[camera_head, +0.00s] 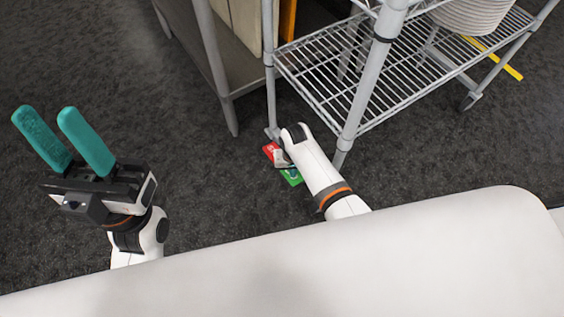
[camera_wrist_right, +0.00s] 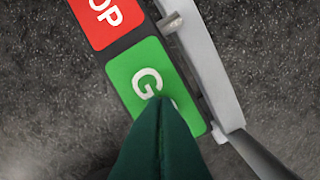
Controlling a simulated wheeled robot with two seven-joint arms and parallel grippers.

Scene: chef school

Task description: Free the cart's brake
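The wire-shelf cart (camera_head: 345,75) stands at the upper right. At the foot of its near left leg is the brake pedal, with a red pad (camera_head: 269,150) and a green pad (camera_head: 293,177). In the head view my forearm partly hides the pedal. My left gripper (camera_head: 45,112) is open and empty, fingers up, far left.
A grey shelf unit (camera_head: 235,60) with upright boards stands left of the cart. Stacked white dishes (camera_head: 470,12) sit on the cart's shelf. A yellow floor strip (camera_head: 500,62) lies at right. Dark carpet is clear between my arms.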

